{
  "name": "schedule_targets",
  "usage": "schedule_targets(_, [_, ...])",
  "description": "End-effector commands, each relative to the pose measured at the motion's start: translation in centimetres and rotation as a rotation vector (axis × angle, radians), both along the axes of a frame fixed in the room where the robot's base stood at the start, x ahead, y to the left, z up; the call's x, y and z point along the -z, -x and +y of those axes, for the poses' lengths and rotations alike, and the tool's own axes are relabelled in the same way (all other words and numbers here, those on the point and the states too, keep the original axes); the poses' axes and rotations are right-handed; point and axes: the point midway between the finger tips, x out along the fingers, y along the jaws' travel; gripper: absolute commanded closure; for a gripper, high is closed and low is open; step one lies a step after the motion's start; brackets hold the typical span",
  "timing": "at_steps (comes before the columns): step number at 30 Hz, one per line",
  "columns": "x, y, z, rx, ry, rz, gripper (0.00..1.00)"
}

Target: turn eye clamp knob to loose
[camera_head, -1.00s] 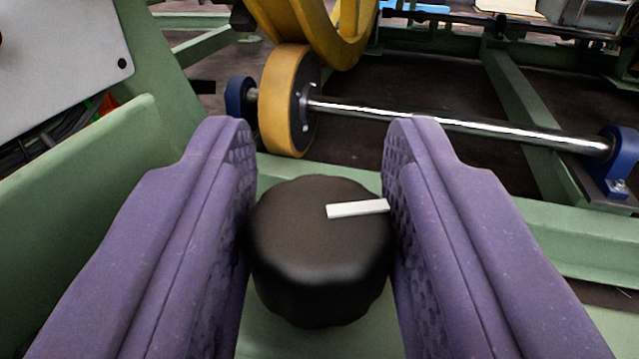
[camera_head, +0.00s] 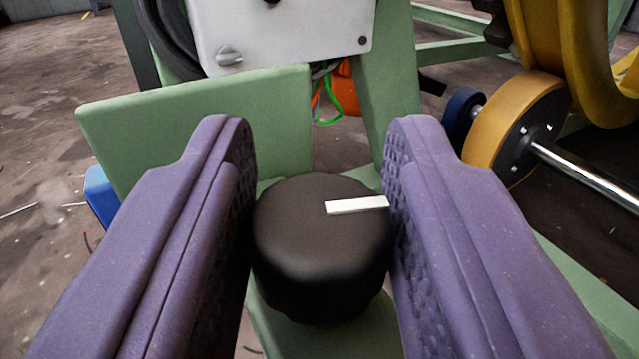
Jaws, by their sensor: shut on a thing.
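The eye clamp knob (camera_head: 310,245) is a black, lobed round knob with a white marker bar on its top. The bar runs from near the middle toward the right finger. It sits over a green frame part in the lower middle of the view. My gripper (camera_head: 320,165) has two purple fingers with textured inner pads, one on each side of the knob. The fingers are shut on the knob, touching its left and right sides. The knob's underside and shaft are hidden.
A green plate (camera_head: 200,125) stands behind the left finger. A grey panel box (camera_head: 280,35) with a small switch is beyond it. A yellow roller (camera_head: 515,125) on a steel shaft (camera_head: 590,175) is at right. Open brown floor (camera_head: 45,120) shows at left.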

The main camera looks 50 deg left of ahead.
Motion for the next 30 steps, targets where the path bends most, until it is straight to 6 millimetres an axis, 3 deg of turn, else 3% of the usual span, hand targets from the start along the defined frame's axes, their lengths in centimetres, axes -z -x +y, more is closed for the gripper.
schedule_targets(21, [-0.12, -0.12, -0.02, -0.073, -0.001, -0.002, 0.92])
schedule_targets(22, [-0.12, -0.13, -0.01, -0.073, -0.001, -0.002, 0.55])
schedule_targets(24, [-0.11, -0.11, -0.01, -0.073, -0.001, -0.002, 0.42])
schedule_targets(30, [-0.06, -0.07, 0.03, -0.073, -0.001, -0.001, 0.42])
